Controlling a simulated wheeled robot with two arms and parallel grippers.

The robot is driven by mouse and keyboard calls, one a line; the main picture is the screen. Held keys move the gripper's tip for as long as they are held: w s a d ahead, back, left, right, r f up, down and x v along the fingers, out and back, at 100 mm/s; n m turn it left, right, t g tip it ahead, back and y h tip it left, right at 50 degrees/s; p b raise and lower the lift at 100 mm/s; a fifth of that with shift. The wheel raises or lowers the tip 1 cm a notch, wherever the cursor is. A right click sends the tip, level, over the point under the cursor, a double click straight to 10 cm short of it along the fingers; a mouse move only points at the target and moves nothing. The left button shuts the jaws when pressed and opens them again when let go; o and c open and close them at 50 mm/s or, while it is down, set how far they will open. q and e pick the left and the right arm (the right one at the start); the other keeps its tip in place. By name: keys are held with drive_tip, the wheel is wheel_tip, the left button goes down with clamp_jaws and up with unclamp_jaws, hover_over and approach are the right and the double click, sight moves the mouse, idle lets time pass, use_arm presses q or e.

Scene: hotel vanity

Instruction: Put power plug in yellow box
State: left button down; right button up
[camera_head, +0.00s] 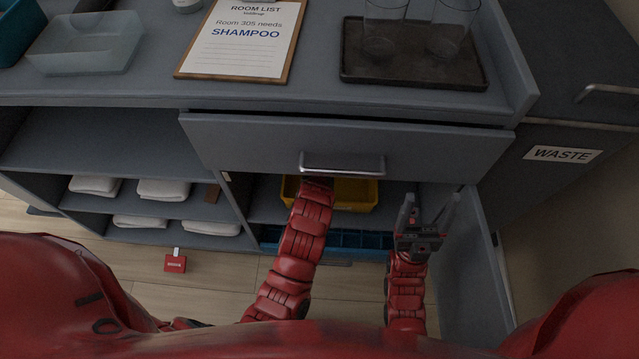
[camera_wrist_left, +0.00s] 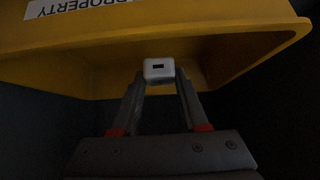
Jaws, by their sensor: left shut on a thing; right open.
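The power plug (camera_wrist_left: 158,69) is a small white block with a dark slot. My left gripper (camera_wrist_left: 159,78) is shut on it, in the left wrist view. The yellow box (camera_wrist_left: 220,25) fills the top of that view, with a white label reading PROPERTY upside down. The plug shows against the box's darker yellow surface; I cannot tell whether it is inside the box. In the head view the yellow box (camera_head: 357,194) sits in the cabinet under the drawer, and my left arm reaches to it, its gripper hidden. My right gripper (camera_head: 428,215) is open and empty beside the open cabinet door.
A drawer (camera_head: 340,143) juts out above the yellow box. A blue crate (camera_head: 345,239) stands below it. Folded towels (camera_head: 163,190) lie on the left shelves. A tray (camera_head: 415,72) with glasses and a clipboard (camera_head: 240,42) lie on the counter. A red tag (camera_head: 175,264) shows below the shelves.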

use_arm(q)
drive_tip(key=shift+f, duration=2.35)
drive_tip(key=shift+f+b, duration=0.15)
drive_tip(key=shift+b, duration=0.15)
drive_tip(key=shift+c, duration=2.1)
unclamp_jaws()
drive_tip(key=shift+s+r, duration=0.15)
drive_tip(key=shift+r, duration=0.15)
drive_tip(key=p+v, duration=0.1)
drive_tip(key=v, duration=1)
drive_tip(key=shift+s+r, duration=0.2)
drive_tip(key=shift+s, duration=0.05)
